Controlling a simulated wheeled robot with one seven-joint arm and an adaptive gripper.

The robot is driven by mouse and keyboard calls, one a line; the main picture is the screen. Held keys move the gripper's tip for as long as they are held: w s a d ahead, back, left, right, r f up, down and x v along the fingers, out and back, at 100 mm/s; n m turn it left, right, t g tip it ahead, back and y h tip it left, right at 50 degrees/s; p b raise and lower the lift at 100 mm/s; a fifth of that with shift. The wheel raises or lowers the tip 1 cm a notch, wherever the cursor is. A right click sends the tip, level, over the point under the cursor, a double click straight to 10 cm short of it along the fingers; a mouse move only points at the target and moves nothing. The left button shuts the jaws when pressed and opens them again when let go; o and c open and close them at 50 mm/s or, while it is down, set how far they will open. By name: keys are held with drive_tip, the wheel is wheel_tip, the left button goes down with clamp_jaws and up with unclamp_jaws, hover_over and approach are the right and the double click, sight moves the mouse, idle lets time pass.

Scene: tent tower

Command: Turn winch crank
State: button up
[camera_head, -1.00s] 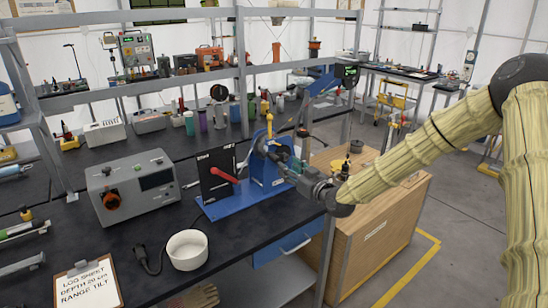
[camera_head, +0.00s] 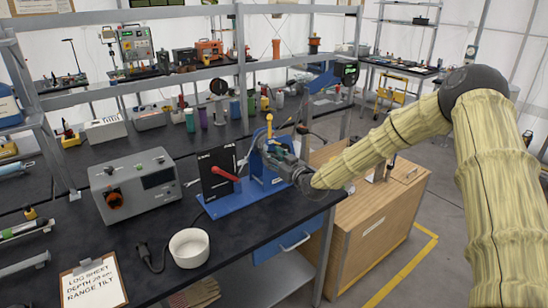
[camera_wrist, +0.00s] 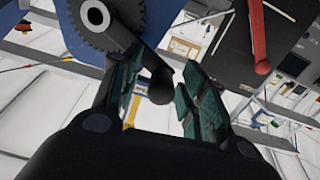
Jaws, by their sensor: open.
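The winch stands on a blue base (camera_head: 232,201) at the bench's front right, with a blue upright frame (camera_head: 269,180). In the wrist view it shows a toothed gear (camera_wrist: 97,17) and a dark crank arm ending in a rounded black knob (camera_wrist: 160,88). My gripper (camera_head: 271,146) is at the frame's right side, partly blending with it in the head view. In the wrist view my gripper (camera_wrist: 160,66) is open, with its green-padded fingers on either side of the knob. Contact cannot be told. A red lever (camera_head: 226,173) sits on a black panel (camera_head: 213,166) left of the frame.
A grey instrument box (camera_head: 133,182) stands left of the winch. A white bowl (camera_head: 189,249) and a clipboard (camera_head: 92,282) are at the bench front. A wooden cabinet (camera_head: 360,235) stands below my arm. A metal shelf rail (camera_head: 150,83) crosses behind.

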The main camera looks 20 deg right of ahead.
clamp_jaws()
drive_tip(key=shift+f+b, duration=0.25)
drive_tip(key=shift+b, duration=0.3)
